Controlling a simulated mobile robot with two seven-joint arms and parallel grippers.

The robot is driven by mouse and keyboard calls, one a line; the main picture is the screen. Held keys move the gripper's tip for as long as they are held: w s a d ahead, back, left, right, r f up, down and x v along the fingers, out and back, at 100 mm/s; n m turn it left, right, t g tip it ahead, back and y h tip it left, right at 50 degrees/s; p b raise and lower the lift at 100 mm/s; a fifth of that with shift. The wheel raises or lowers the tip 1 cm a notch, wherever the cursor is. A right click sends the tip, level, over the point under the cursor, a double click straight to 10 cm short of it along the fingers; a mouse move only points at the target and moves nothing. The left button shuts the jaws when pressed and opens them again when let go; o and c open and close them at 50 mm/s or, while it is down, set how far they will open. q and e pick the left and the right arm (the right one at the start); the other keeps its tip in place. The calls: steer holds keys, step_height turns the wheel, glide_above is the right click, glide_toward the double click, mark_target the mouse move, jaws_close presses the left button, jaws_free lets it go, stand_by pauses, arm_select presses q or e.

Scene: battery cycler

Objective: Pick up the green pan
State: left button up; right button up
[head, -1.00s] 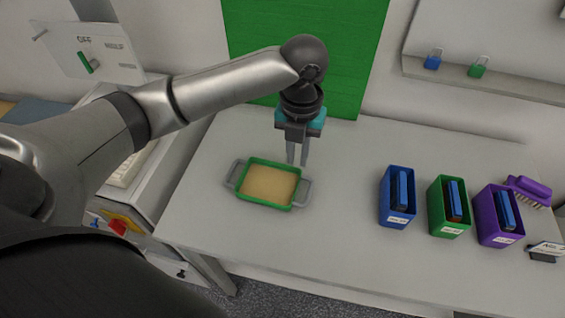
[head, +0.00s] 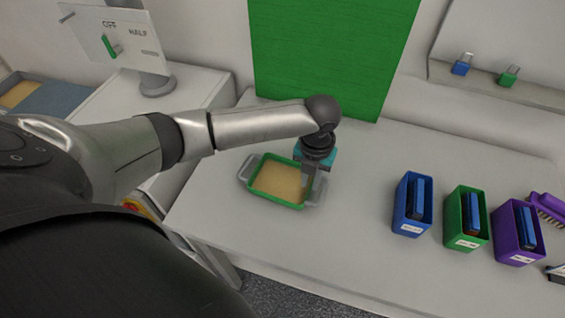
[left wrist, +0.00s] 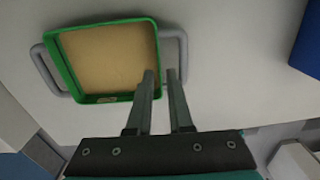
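The green pan (head: 275,201) sits on the light table, with grey handles at both ends and tan filling inside. It also shows in the left wrist view (left wrist: 105,98). My left gripper (head: 311,187) is low at the pan's right end, close to the right handle (head: 318,192), and partly hides that end. In the left wrist view my two fingers (left wrist: 160,72) are apart, with the pan's right rim in line with the gap between them. I cannot tell whether they touch the pan. My right gripper is not in view.
Blue (head: 411,208), green (head: 465,221) and purple (head: 518,236) bins stand to the right, each with a blue item inside. A purple brush (head: 547,207) lies beyond. A green panel (head: 330,60) stands behind. The table between pan and bins is clear.

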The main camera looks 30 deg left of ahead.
arm_select(q)
steer(key=shift+f, duration=1.55)
jaws_close()
steer(key=shift+w, duration=0.1)
